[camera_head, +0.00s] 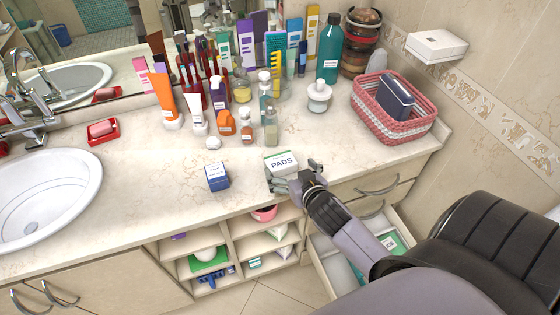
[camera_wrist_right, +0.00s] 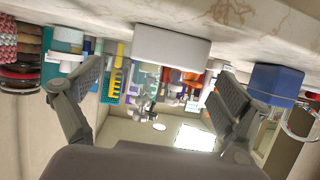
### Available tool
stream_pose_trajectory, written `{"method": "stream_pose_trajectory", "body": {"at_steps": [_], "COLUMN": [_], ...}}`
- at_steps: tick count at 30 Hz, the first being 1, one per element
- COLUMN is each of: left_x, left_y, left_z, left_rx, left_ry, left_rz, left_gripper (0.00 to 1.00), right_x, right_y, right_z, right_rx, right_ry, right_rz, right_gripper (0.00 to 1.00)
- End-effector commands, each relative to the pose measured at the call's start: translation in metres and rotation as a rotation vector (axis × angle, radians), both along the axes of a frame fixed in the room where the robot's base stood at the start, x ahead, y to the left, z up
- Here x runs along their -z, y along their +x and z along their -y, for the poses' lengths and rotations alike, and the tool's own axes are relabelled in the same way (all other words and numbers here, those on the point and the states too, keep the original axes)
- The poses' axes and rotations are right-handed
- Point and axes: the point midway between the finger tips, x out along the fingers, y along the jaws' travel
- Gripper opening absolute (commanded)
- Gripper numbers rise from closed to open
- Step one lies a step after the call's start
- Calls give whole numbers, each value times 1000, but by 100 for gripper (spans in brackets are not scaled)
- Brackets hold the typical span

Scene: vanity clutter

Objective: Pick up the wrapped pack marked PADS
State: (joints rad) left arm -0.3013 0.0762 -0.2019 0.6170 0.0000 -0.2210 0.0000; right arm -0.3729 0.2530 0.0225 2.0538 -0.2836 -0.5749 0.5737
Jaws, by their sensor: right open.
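The wrapped pack marked PADS (camera_head: 281,161) is a small white block with a green band and dark lettering. It sits near the counter's front edge in the head view. In the wrist view the pack (camera_wrist_right: 172,44) is a plain white block near the top centre, seen upside down. My right gripper (camera_head: 292,182) is at the near side of the pack. In the wrist view its fingers (camera_wrist_right: 161,82) are spread wide and empty, with the pack ahead of the gap between them. I cannot tell whether a finger touches the pack. My left gripper does not show.
A small blue box (camera_head: 217,176) stands left of the pack. Bottles and a white jar (camera_head: 319,96) stand behind it. A woven basket (camera_head: 393,116) is at the right, the sink (camera_head: 45,195) at the left. An open drawer (camera_head: 322,267) and shelves are below the counter edge.

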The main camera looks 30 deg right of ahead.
Motion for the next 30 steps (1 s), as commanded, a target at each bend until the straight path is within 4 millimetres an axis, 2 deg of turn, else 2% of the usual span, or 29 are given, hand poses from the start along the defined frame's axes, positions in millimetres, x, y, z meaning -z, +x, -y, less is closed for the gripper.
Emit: {"method": "stream_pose_trajectory", "body": {"at_steps": [5,12,16,25,30], "left_x": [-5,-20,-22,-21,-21], "left_y": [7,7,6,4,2], "left_z": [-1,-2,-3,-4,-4], "left_rx": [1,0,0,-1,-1], "left_ry": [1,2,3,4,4], "left_rz": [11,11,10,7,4], "left_gripper": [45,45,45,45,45], "right_x": [3,11,18,21,21], "right_y": [10,40,52,55,55], "right_z": [1,-1,2,3,3], "right_rx": [-1,-1,-1,-1,-1], "right_ry": [-1,0,-1,0,0], "right_rz": [0,0,0,0,0], "right_gripper": [94,94,94,94,84]}}
